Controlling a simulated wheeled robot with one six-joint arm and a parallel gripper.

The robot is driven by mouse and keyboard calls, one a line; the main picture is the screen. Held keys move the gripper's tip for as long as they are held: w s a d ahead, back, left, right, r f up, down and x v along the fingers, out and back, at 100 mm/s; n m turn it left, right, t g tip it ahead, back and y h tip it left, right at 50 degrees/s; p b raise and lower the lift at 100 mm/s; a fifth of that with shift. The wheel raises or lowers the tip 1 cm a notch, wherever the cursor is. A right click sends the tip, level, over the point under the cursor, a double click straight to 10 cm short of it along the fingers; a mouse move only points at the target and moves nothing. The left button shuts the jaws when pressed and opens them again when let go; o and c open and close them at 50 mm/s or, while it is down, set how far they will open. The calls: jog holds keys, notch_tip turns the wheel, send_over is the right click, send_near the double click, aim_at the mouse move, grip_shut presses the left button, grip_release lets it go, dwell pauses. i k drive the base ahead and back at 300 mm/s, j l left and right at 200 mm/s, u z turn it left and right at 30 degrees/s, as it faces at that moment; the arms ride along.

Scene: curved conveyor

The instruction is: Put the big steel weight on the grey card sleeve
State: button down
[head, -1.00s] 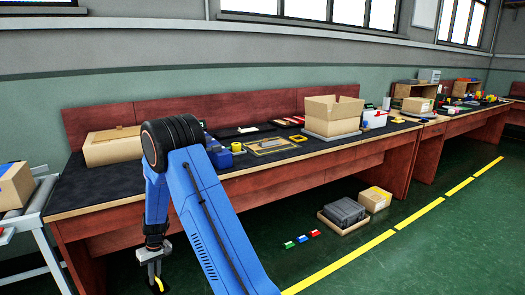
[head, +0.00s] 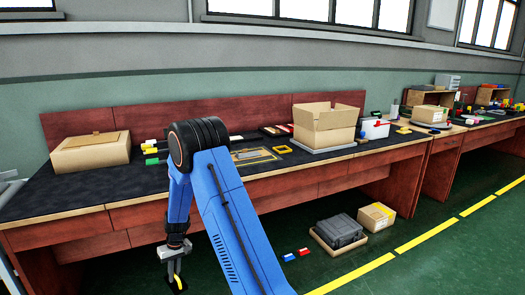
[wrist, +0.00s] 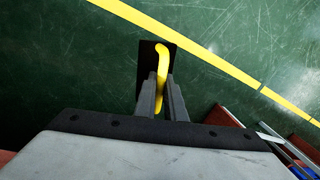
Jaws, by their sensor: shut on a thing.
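My gripper (head: 176,272) hangs low in front of the bench, above the green floor. In the wrist view its fingers (wrist: 161,90) are shut on a narrow yellow curved piece (wrist: 162,58). A dark flat rectangle (wrist: 149,58) shows beside and behind this piece; I cannot tell whether they are one thing. The yellow piece also shows as a small spot below the fingers in the head view (head: 179,283). I cannot make out a big steel weight or a grey card sleeve for certain in either view. My arm hides part of the bench top.
The dark bench top (head: 60,196) holds a closed carton (head: 92,152), an open carton (head: 322,128), a yellow square ring (head: 284,149) and small items. The bench top's front left is clear.

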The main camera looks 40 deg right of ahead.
aim_at(248, 155)
jog(key=k+l, duration=0.1)
jog(key=l, duration=0.35)
jog(key=k+l, duration=0.1)
jog(key=l, duration=0.35)
jog(key=k+l, duration=0.1)
jog(key=l, duration=0.4)
jog(key=k+l, duration=0.1)
jog(key=l, duration=0.35)
jog(key=k+l, duration=0.1)
jog(key=l, duration=0.35)
jog(key=k+l, duration=0.15)
jog(key=l, duration=0.3)
